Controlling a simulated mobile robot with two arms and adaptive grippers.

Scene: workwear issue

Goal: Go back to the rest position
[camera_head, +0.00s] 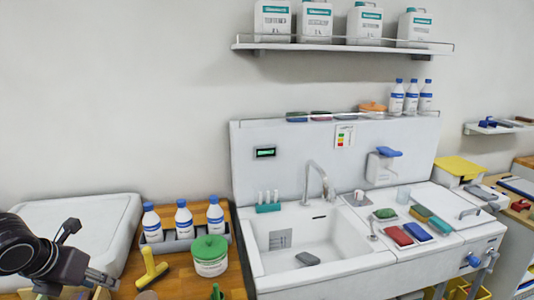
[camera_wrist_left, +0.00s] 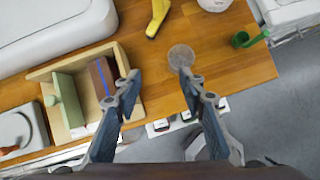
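My left gripper (camera_head: 86,254) is at the lower left of the head view, above the wooden counter's left end. In the left wrist view the gripper (camera_wrist_left: 160,78) has its two fingers spread apart with nothing between them. Below it are the edge of the wooden counter (camera_wrist_left: 230,65), a round translucent disc-like thing (camera_wrist_left: 181,56) and a wooden tray (camera_wrist_left: 128,54) with a brown block and a green divider. The gripper appears clear of all of them. My right gripper is in neither view.
Near the left gripper stand a yellow tool (camera_head: 151,268), a green-lidded tub (camera_head: 209,256), several blue-capped bottles (camera_head: 184,222) and a large white box (camera_head: 100,222). A white sink (camera_head: 300,238) is to the right. Open grey floor (camera_wrist_left: 275,125) lies in front of the counter.

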